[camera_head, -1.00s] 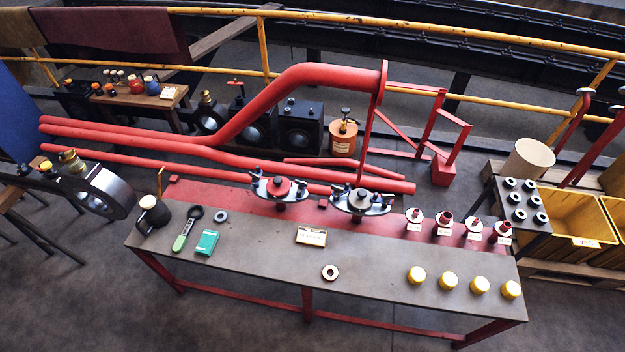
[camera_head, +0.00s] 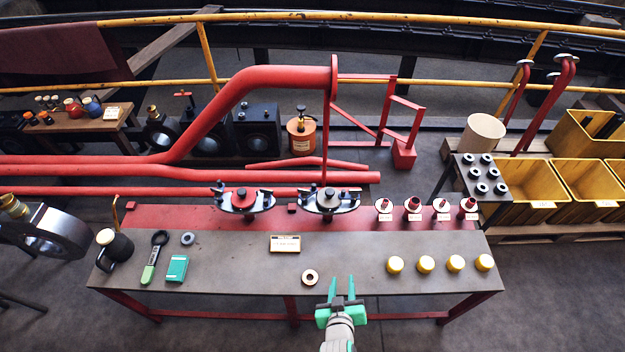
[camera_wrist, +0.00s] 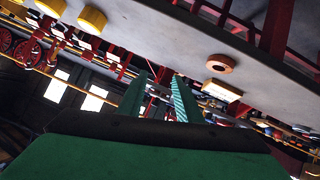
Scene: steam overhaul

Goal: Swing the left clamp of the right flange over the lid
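The right flange (camera_head: 329,203) stands at the back of the workbench, with dark clamps on its left and right sides and a pale lid area on top. Its left clamp (camera_head: 304,194) is a small dark piece at the flange's left edge; its exact swing position is too small to tell. The left flange (camera_head: 243,201), with a red top, stands beside it. My gripper (camera_head: 342,287) has green fingers and is at the bench's front edge, well in front of the right flange. Its fingers (camera_wrist: 158,97) are apart with nothing between them.
The grey workbench (camera_head: 220,260) has a ring (camera_head: 310,277) and a label card (camera_head: 285,243) between my gripper and the flanges. Yellow caps (camera_head: 426,264) lie at the right front. Red fittings (camera_head: 413,206) stand right of the flange. A mug, wrench and green box (camera_head: 177,268) are at left.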

